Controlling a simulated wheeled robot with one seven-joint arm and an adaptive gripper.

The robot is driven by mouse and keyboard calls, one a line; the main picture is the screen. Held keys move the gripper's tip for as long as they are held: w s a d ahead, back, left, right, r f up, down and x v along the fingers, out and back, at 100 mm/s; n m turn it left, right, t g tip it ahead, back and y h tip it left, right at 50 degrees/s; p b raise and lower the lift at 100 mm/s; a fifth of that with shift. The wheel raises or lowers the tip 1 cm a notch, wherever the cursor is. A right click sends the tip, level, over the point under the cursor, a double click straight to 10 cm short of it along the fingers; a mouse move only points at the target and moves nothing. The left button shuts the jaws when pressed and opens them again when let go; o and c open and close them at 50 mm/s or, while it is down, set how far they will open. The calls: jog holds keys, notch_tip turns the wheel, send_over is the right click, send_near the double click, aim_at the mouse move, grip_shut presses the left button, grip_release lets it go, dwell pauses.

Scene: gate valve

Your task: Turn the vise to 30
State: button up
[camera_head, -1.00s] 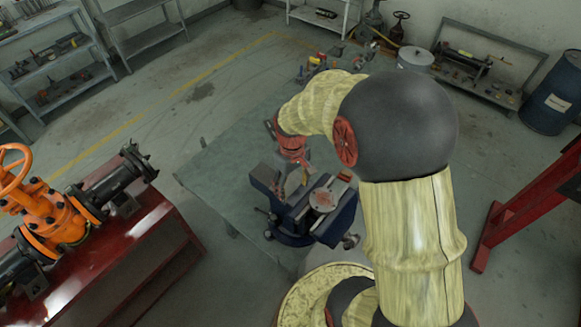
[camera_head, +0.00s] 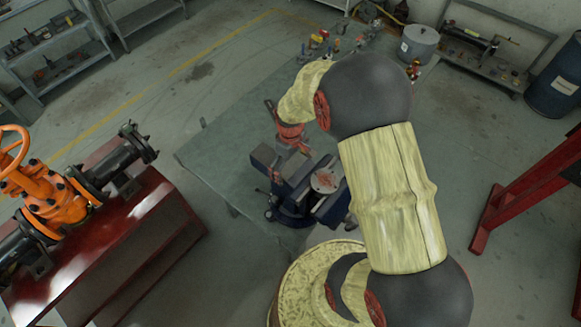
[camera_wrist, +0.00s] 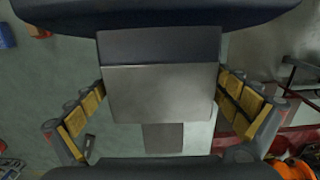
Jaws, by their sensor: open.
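The blue vise (camera_head: 305,188) sits on the green-grey workbench, with a round reddish plate on its top. My gripper (camera_head: 290,152) hangs over the left part of the vise in the head view, and its fingers are partly hidden there. In the wrist view my gripper (camera_wrist: 163,110) is open, with one yellow-padded finger on each side of a flat grey metal block of the vise (camera_wrist: 160,92). No scale or angle mark is readable on the vise.
The workbench (camera_head: 225,150) has bare room left of the vise and tools at its far end. An orange gate valve (camera_head: 50,200) stands on a red stand at left. A red frame (camera_head: 520,200) stands at right. Shelves and a blue barrel (camera_head: 555,85) line the walls.

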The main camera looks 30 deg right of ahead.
jog(key=shift+f, duration=0.15)
jog(key=shift+c, duration=0.9)
jog(key=c, duration=1.1)
jog(key=shift+c, duration=0.5)
jog(key=shift+s+a+n, duration=0.15)
jog(key=shift+n, duration=0.25)
jog(key=shift+s+a+n, duration=0.15)
jog(key=shift+a+n, duration=0.2)
jog(key=shift+n, duration=0.75)
jog(key=shift+s+a+n, duration=0.15)
jog(key=shift+a+n, duration=0.05)
jog(key=shift+n, duration=0.45)
jog(key=shift+s+a+n, duration=0.15)
jog(key=shift+n, duration=0.5)
jog(key=shift+s+n, duration=0.1)
jog(key=shift+n, duration=0.2)
